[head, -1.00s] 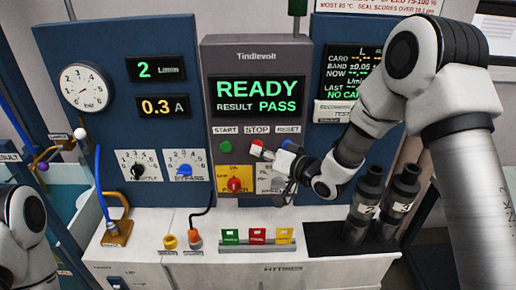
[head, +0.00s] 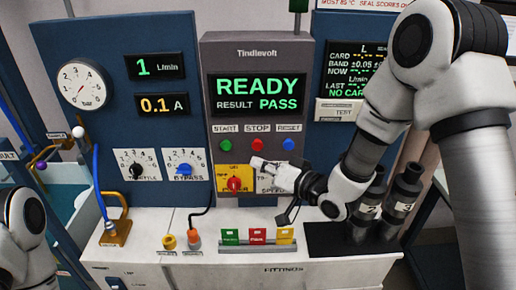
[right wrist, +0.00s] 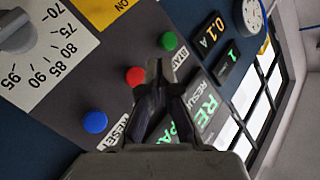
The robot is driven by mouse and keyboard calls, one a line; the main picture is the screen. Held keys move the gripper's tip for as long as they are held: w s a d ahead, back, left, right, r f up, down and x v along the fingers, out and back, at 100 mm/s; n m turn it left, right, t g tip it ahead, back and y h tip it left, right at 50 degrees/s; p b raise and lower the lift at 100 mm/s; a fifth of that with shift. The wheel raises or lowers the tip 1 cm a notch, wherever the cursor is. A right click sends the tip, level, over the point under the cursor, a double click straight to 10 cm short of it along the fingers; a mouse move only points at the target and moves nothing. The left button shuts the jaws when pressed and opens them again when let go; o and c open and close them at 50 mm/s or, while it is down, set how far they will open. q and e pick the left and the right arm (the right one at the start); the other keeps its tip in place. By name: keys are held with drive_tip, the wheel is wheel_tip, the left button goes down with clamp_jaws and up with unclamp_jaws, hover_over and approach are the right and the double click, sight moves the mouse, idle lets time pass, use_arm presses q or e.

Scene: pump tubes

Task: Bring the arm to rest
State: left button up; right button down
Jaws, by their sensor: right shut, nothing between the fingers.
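My right arm (head: 375,125) reaches in from the right in the head view. Its gripper (head: 256,163) is shut and empty in front of the grey control panel (head: 222,52), just below the row of buttons. It covers much of the speed dial's place. In the right wrist view the closed fingers (right wrist: 163,75) show in front of the panel, close to the red stop button (right wrist: 135,76). I cannot tell the exact gap to the panel. Part of my left arm (head: 28,235) shows at the left edge; its gripper is out of view.
The red power switch (head: 234,184) is left of the gripper. Two dark cylinders (head: 403,188) stand in a black tray (head: 322,240) below my right forearm. Green, red and yellow blocks (head: 257,236) stand at the counter front. A blue tube (head: 98,180) rises at left.

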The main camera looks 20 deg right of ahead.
idle(0.6)
drive_tip(key=s+f+m+g+h+b, duration=0.1)
drive_tip(key=s+f+g+h, duration=0.3)
drive_tip(key=f, duration=1)
drive_tip(key=s+f+m+g+y+b, duration=0.1)
drive_tip(key=s+f+g+b, duration=0.1)
drive_tip(key=s+f, duration=0.8)
drive_tip(key=s+d+f+n+g+h, duration=0.1)
drive_tip(key=s+d+f+g+h, duration=0.1)
drive_tip(key=s+f, duration=0.5)
drive_tip(key=s+d+f+n+g+h, duration=0.2)
drive_tip(key=s+d+f+g, duration=0.3)
drive_tip(key=s+f, duration=0.3)
drive_tip(key=s+g+h+b, duration=0.1)
drive_tip(key=s, duration=0.2)
drive_tip(key=shift+s+d+f, duration=0.2)
drive_tip(key=shift+s+d, duration=0.05)
drive_tip(key=shift+s, duration=0.15)
